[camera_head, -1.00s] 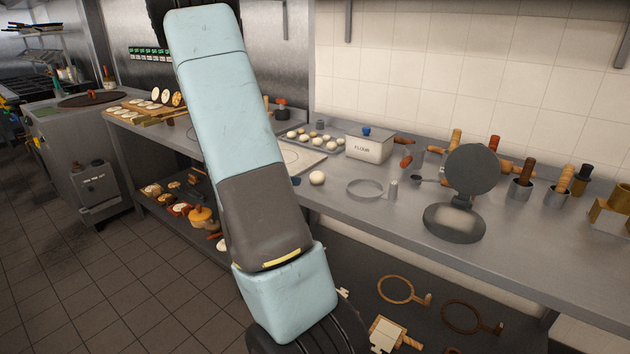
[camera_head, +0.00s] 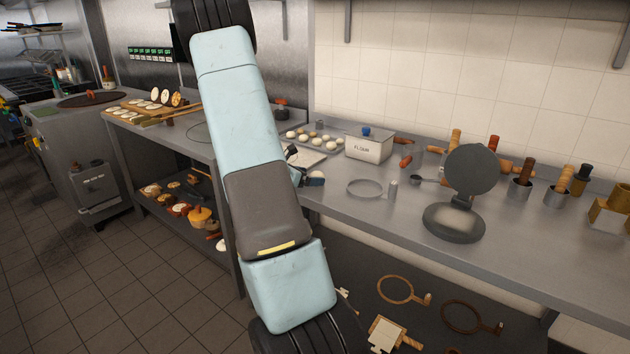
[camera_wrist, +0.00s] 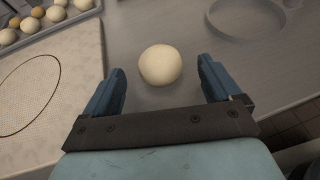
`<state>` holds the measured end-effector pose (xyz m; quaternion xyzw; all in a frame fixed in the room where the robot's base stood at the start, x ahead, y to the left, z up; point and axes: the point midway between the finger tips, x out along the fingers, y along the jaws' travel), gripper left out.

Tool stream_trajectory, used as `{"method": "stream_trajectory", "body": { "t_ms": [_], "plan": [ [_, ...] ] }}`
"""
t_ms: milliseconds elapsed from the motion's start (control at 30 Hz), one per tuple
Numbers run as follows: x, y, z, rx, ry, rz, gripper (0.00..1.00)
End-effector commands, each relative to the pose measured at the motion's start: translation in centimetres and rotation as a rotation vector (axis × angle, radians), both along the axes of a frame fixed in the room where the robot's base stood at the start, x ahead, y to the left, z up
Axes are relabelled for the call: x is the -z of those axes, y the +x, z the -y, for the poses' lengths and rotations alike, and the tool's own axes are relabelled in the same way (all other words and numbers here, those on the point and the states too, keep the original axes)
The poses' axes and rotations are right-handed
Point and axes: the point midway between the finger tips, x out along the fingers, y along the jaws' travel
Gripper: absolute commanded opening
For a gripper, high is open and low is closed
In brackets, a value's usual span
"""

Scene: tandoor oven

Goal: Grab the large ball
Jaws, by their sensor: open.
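The large ball, a pale dough ball (camera_wrist: 160,65), lies alone on the steel counter in the wrist view. My gripper (camera_wrist: 163,82) is open, with one blue finger to the left and one to the right of the ball. The ball sits around the line of the fingertips, and I see gaps on both sides. In the head view the gripper (camera_head: 305,168) shows partly beside my arm at the counter, and the ball is hidden there.
A tray of dough balls (camera_head: 312,137) and a pale board (camera_wrist: 60,100) lie left of the ball. A flour box (camera_head: 368,147), a metal ring (camera_head: 365,187) and a round press (camera_head: 455,222) stand along the counter to the right.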

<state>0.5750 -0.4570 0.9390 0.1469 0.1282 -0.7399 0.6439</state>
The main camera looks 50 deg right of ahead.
Motion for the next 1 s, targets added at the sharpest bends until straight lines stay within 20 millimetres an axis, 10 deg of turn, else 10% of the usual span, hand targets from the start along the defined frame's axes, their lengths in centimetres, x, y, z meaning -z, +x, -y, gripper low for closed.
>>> {"method": "stream_trajectory", "body": {
  "t_ms": [433,1000],
  "plan": [
    [1.0,-0.3,2.5,0.000,0.000,0.000,0.91],
    [1.0,-0.3,2.5,0.000,0.000,0.000,0.36]
  ]
}}
